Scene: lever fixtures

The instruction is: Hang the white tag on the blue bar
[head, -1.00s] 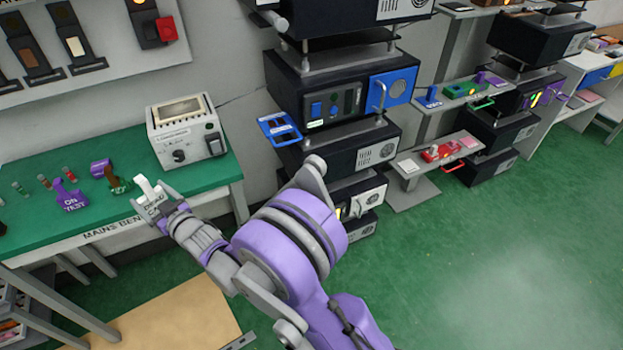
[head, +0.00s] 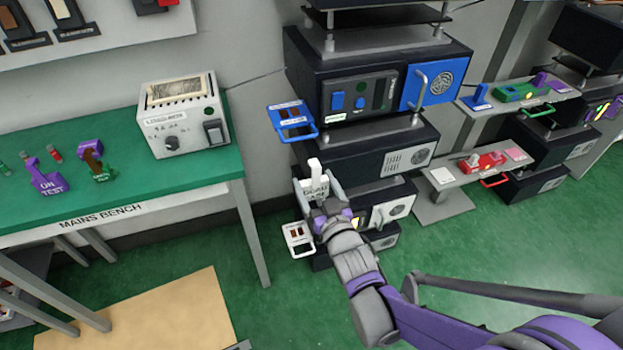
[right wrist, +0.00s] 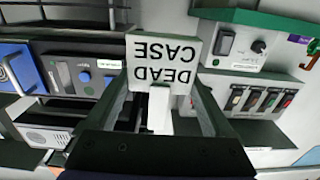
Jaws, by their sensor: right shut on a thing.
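The white tag (head: 314,184), lettered "DEAD CASE", is held between the fingers of my right gripper (head: 318,196). In the right wrist view the white tag (right wrist: 163,62) fills the middle, its lettering upside down. The blue bar (head: 304,138) is the front edge of a small blue labelled bracket on the left side of the upper dark cabinet. In the head view the tag shows below the bar and slightly to its right, apart from it. My left gripper is not in view.
A similar white bracket (head: 298,240) sticks out lower on the stack. A blue panel (head: 436,82) with a grey handle is right of the blue bracket. The green bench (head: 120,200) with a grey meter box (head: 183,118) stands left. Floor between bench and stack is clear.

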